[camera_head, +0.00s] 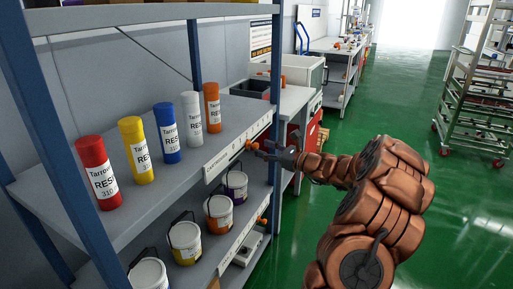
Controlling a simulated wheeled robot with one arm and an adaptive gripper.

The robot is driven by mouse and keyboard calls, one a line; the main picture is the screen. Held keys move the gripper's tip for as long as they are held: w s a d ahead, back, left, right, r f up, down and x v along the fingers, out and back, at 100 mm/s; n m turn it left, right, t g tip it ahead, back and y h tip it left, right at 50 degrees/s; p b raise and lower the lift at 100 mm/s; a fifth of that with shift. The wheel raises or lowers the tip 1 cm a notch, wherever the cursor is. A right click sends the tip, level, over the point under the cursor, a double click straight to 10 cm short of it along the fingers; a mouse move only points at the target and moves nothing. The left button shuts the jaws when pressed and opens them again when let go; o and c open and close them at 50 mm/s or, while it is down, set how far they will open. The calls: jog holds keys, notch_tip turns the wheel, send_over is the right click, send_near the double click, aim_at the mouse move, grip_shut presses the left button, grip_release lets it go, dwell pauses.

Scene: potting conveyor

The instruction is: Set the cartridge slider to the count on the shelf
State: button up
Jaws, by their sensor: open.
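Several upright cartridges stand in a row on the upper grey shelf (165,195): red (97,172), yellow (136,150), blue (167,132), white (191,112) and orange (212,107). A white labelled strip (222,161) runs along this shelf's front edge; its small print is hard to read. An orange slider knob (251,145) sits toward the strip's far end. My gripper (266,149) is open, with its fingertips close to the knob's right side. I cannot tell whether they touch it. The numbers on the strip are not legible.
Several white buckets, one of them (218,212), stand on the lower shelf. A second strip (238,243) there has its own orange knob (263,221). Blue posts (52,130) frame the rack. A wheeled rack (474,110) stands right; green floor (400,120) is open between.

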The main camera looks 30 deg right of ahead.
aim_at(258, 146)
jog(key=shift+x, duration=1.85)
jog(key=shift+c, duration=0.2)
grip_shut()
